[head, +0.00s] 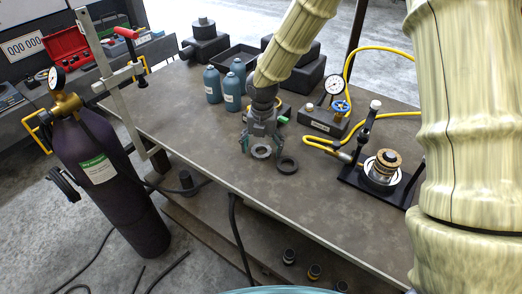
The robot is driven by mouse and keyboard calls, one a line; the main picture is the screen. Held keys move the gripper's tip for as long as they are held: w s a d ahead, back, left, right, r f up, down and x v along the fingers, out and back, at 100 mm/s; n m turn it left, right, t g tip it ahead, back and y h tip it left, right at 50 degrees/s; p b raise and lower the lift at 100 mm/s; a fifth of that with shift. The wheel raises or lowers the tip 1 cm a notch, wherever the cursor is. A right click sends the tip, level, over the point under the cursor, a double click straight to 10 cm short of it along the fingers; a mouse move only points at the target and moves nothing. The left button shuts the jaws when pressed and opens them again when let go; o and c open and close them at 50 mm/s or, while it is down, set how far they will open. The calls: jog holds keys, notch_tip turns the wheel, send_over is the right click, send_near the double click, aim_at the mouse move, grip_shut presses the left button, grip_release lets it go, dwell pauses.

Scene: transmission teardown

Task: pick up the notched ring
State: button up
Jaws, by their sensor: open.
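Two rings lie flat and close together on the workbench. A lighter grey ring (261,152) is directly below my gripper, and a darker ring (287,166) is just to its right and nearer the front edge. They are too small here to tell which one has the notch. My gripper (262,147) points down with its fingers apart, one on each side of the lighter ring in the picture. I cannot tell whether the fingers touch it. The far part of this ring is partly hidden by the gripper.
The workbench (195,145) has free room left of the rings. Blue-grey bottles (213,85) stand behind left. A gauge block (320,121) with a yellow hose and a black stand with a gear stack (384,163) are to the right. A dark gas cylinder (105,180) stands at left.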

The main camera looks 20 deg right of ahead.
jog(key=shift+w+f, duration=0.4)
jog(key=shift+w, duration=0.05)
jog(key=shift+s+a+r, duration=0.1)
jog(key=shift+s, duration=0.1)
jog(key=shift+c, duration=1.3)
jog(key=c, duration=1)
jog(key=shift+r, duration=0.1)
jog(key=shift+c, duration=0.2)
